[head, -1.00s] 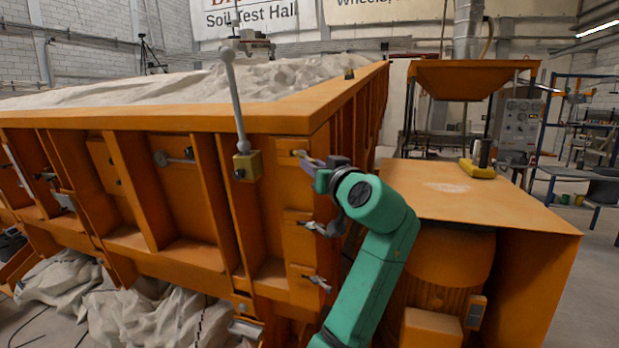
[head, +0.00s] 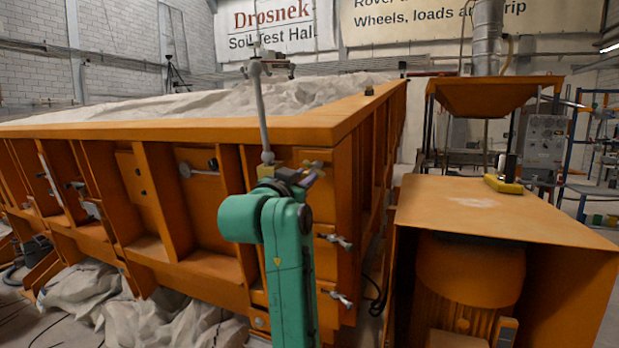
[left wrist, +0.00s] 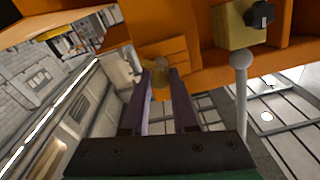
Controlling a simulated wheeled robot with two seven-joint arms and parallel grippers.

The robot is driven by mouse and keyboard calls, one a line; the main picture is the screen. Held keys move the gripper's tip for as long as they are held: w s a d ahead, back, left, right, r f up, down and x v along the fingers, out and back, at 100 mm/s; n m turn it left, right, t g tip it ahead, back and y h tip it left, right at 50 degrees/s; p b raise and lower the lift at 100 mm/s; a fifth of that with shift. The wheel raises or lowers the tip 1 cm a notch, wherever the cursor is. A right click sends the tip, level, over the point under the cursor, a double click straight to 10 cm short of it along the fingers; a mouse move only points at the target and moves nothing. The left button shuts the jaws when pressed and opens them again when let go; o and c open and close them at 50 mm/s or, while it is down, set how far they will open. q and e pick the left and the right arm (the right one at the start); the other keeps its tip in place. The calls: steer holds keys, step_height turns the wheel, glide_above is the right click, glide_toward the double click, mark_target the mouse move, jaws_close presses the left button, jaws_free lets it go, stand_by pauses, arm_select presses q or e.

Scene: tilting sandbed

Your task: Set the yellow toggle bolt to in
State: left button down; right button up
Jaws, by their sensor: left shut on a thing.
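The yellow toggle bolt sits on the orange plate at the near corner of the sandbed (head: 200,130). In the head view it is mostly hidden by my left gripper (head: 312,170). In the left wrist view a yellow piece of the bolt (left wrist: 160,92) shows between the two fingers of my left gripper (left wrist: 165,98), which is shut on it. The gripper reaches it from the left in the head view. Which setting the bolt stands at cannot be told. My right gripper is not in view.
A grey lever with a round knob (head: 260,105) stands just left of the gripper; it also shows in the left wrist view (left wrist: 241,90). Two more toggle bolts (head: 335,240) (head: 342,299) are below. An orange cabinet (head: 450,205) stands at the right.

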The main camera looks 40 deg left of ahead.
arm_select(q)
steer(key=shift+r, duration=0.1)
stand_by(0.3)
steer(key=c, duration=1.1)
jaws_free()
steer(key=shift+o, duration=1.1)
steer(key=shift+a, duration=0.15)
steer(key=b+v, duration=0.5)
steer(key=v, duration=0.9)
steer(key=shift+s, duration=0.25)
